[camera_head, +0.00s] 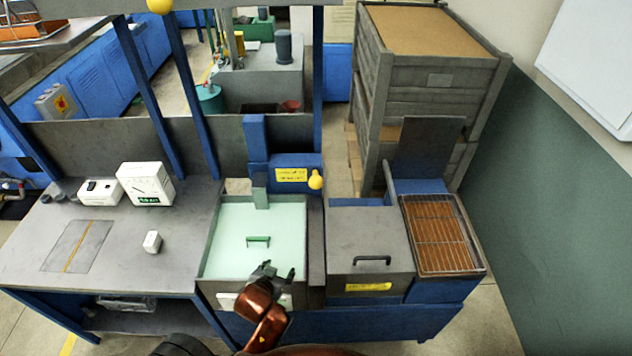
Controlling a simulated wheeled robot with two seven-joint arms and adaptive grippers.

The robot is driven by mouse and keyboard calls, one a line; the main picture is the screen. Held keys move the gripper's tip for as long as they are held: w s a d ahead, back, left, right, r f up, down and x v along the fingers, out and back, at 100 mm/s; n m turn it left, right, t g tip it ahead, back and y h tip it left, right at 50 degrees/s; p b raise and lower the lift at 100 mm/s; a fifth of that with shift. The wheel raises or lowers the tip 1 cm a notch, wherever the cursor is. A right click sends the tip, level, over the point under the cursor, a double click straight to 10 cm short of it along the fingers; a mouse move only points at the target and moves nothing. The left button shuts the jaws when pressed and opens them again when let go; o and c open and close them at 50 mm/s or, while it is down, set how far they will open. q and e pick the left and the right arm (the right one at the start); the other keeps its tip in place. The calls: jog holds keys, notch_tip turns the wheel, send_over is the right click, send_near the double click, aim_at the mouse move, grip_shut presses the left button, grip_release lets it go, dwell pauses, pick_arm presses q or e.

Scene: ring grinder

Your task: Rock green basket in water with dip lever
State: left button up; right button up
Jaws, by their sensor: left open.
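A tank (213,240) with pale green water or a pale green cover stands in the middle of the bench. A small green handle (258,239) shows at its surface; the rest of any basket cannot be made out. A yellow ball knob (315,181), which may belong to the dip lever, sits at the right of a blue box with a yellow label (291,175) behind the tank. My left gripper (279,270) is open and empty over the tank's front edge, apart from the green handle and the knob. My right gripper is not in view.
A grey lidded box (368,235) with a dark handle stands right of the tank, then a wire-rack tray (440,235). On the left table (120,265) are white boxes (146,184) and a small white block (152,242). Blue posts rise behind.

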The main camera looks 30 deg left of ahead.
pick_arm(q)
jog(key=w+r+n+t+y, duration=0.15)
jog(key=w+r+t, duration=0.25)
jog(key=w+r, duration=0.55)
jog(key=t, duration=0.4)
send_near(314, 188)
jog(key=x, duration=0.4)
jog(key=shift+w+a+f, duration=0.1)
jog(key=shift+w+f, duration=0.1)
jog(key=shift+w, duration=0.2)
jog(key=shift+t, duration=0.3)
jog(key=p+x, duration=0.1)
jog(key=x, duration=0.5)
jog(key=shift+w+r, duration=0.15)
jog(key=shift+w, duration=0.15)
jog(key=shift+w+a, duration=0.2)
jog(key=shift+w, duration=0.25)
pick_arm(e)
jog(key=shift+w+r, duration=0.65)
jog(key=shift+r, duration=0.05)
pick_arm(q)
grip_shut()
